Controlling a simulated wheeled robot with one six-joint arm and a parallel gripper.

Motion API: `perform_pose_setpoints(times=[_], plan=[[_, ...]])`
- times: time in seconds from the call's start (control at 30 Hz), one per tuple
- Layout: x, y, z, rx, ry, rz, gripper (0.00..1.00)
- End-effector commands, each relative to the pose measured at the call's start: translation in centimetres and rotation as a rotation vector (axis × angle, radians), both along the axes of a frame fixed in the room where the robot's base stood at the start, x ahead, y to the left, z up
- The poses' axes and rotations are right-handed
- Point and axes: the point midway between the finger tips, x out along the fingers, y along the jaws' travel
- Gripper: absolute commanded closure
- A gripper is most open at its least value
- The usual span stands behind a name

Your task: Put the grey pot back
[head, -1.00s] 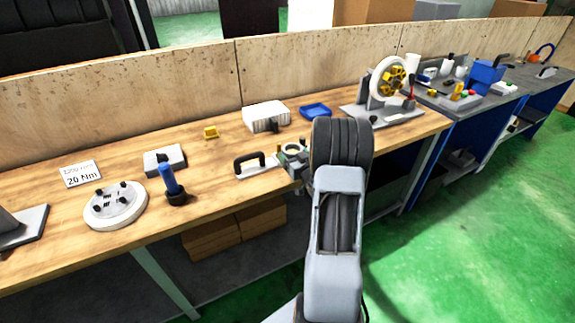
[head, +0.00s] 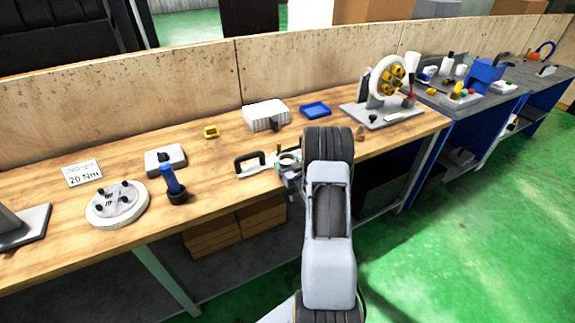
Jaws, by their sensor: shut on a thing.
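A small grey round thing with an open top, which looks like the grey pot (head: 288,159), is at the front edge of the wooden bench. My gripper (head: 286,168) is at its side, shut on it, partly hidden by my own arm. The fingertips are small and hard to make out. I cannot tell whether the pot touches the bench top.
A black-handled plate (head: 262,167) is just left of the pot. A white block (head: 266,115), a blue tray (head: 316,110) and a yellow piece (head: 211,132) lie behind. A wheel stand (head: 385,110) is at right. A blue-handled tool (head: 171,183) and a round plate (head: 117,204) are left.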

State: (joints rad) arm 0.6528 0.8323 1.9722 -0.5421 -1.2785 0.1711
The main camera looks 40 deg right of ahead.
Motion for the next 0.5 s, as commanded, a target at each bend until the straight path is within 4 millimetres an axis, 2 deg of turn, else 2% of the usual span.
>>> perform_pose_setpoints(times=[0.2, 0.23, 0.43, 0.5], plan=[[0.00, 0.00, -0.47, 0.000, -0.001, 0.000, 0.52], [-0.01, 0.00, -0.33, 0.000, 0.000, 0.000, 0.19], [-0.01, 0.00, -0.29, 0.000, 0.000, 0.000, 0.00], [-0.01, 0.00, -0.28, 0.000, 0.000, 0.000, 0.00]])
